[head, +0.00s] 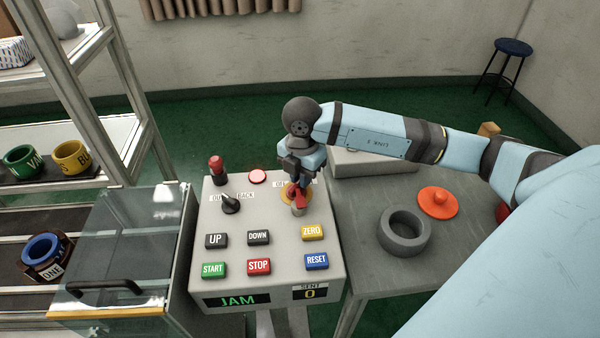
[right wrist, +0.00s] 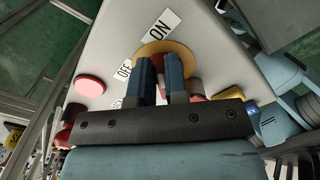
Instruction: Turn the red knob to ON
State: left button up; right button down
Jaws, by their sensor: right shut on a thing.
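The red knob (head: 300,198) sits on a yellow round plate (right wrist: 178,48) at the top right of the grey control panel (head: 210,202). My right gripper (head: 297,186) reaches down from above and is shut on the red knob. In the right wrist view its two blue fingers (right wrist: 160,78) stand over the yellow plate and hide most of the knob. The OFF label (right wrist: 124,70) and ON label (right wrist: 165,24) show beside the plate. In the head view my gripper covers the ON label. I cannot tell which label the knob points to. My left gripper is not in view.
The panel also has a red-topped lever (head: 217,168), a black OUT/BACK switch (head: 230,203), a round red button (head: 257,177) and several labelled buttons. Its display (head: 237,301) reads JAM. A grey ring (head: 405,232) and orange disc (head: 438,201) lie on the right table.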

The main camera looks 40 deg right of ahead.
jog(key=shift+m, duration=0.5)
jog(key=c, duration=1.1)
grip_release()
jog(key=shift+s, duration=0.1)
jog(key=shift+c, duration=0.2)
notch_tip(320, 180, up, 14)
jog(key=shift+p, duration=0.3)
jog(key=shift+s+f, duration=0.1)
jog(key=shift+f, duration=0.05)
